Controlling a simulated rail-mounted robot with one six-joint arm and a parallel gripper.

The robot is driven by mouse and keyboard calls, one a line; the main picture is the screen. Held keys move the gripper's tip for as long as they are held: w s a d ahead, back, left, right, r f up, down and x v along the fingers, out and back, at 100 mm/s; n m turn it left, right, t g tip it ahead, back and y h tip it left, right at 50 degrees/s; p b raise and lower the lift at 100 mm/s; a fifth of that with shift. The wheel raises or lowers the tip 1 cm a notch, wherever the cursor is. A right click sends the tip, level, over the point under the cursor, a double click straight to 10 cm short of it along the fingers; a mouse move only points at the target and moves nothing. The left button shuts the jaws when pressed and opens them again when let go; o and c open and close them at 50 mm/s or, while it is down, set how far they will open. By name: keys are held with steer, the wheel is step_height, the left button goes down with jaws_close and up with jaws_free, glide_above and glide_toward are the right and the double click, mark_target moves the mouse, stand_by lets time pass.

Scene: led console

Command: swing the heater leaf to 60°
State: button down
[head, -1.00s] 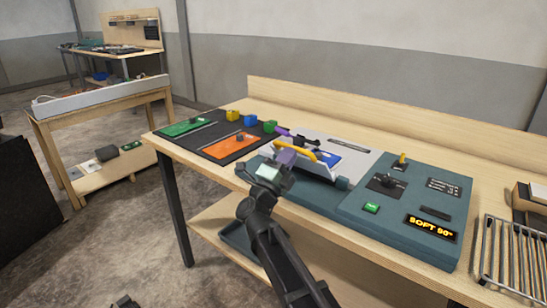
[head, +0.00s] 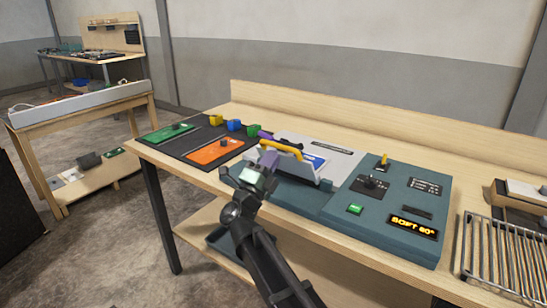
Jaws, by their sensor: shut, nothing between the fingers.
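The heater leaf (head: 296,168) is a pale hinged plate, tilted up on the teal console, with a curved yellow handle (head: 286,148) along its top. A blue label shows behind it. An amber display (head: 413,228) on the console reads SOFT and a two-digit angle, too small to read for sure. The exact leaf angle is hard to judge.
A black mat with a green board (head: 167,132) and an orange board (head: 214,150) lies left of the console. Yellow, blue and green blocks (head: 234,125) stand behind them. A lever (head: 384,162), a knob and a green button (head: 355,209) sit right. A wire rack (head: 500,250) is far right.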

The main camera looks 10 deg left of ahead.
steer(key=s+a+f+b, duration=0.1)
steer(key=s+a+f, duration=0.1)
steer(key=s, duration=0.3)
steer(key=s+a+f+b, duration=0.1)
steer(key=s+a+b, duration=0.1)
steer(key=s, duration=0.3)
steer(key=shift+s+a+f, duration=0.2)
steer(key=shift+a+f, duration=0.15)
steer(key=shift+a, duration=0.05)
steer(key=s+a+r+p, duration=0.3)
steer(key=s+r+p, duration=0.3)
steer(key=s+r, duration=0.1)
steer(key=shift+s+a+p, duration=0.35)
steer(key=shift+s+p, duration=0.05)
steer(key=shift+s, duration=0.2)
